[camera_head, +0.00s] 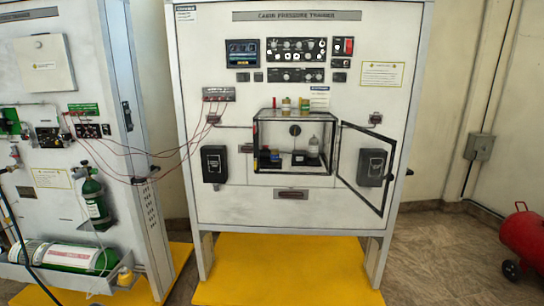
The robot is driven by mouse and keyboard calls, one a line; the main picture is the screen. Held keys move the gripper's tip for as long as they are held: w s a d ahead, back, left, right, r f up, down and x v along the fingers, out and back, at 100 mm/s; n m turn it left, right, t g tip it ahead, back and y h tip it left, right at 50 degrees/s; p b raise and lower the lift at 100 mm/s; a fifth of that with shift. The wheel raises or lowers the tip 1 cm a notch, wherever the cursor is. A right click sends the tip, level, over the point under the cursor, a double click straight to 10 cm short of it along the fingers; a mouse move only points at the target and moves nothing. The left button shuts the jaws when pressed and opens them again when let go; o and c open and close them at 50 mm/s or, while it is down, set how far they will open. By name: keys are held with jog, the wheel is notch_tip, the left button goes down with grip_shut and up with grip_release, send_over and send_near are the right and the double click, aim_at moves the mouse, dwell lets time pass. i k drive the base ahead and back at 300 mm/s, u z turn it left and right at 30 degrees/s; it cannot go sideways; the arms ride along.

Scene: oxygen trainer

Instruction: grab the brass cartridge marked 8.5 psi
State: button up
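Two small yellowish, brass-like cylinders stand on top of the clear chamber (256,143) on the cabin pressure trainer panel: a left cylinder (286,104) and a right cylinder (304,104). They look like cartridges, but any marking is too small to read, so I cannot tell which is 8.5 psi. A thin red item (274,103) stands to their left. The chamber's framed door (385,211) is swung open to the right. Inside are a clear dome-like item (314,145) and dark items on the chamber floor. My gripper is not in view.
The white trainer panel (235,205) stands on legs over a yellow floor mat (285,275). The open door juts out on the right. At left, another panel holds green cylinders (95,200), with red wires strung across. A red tank (523,236) is far right.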

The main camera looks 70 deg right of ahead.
aim_at(274, 152)
jog(key=z, duration=0.7)
jog(key=i, duration=0.85)
jog(key=z, duration=0.95)
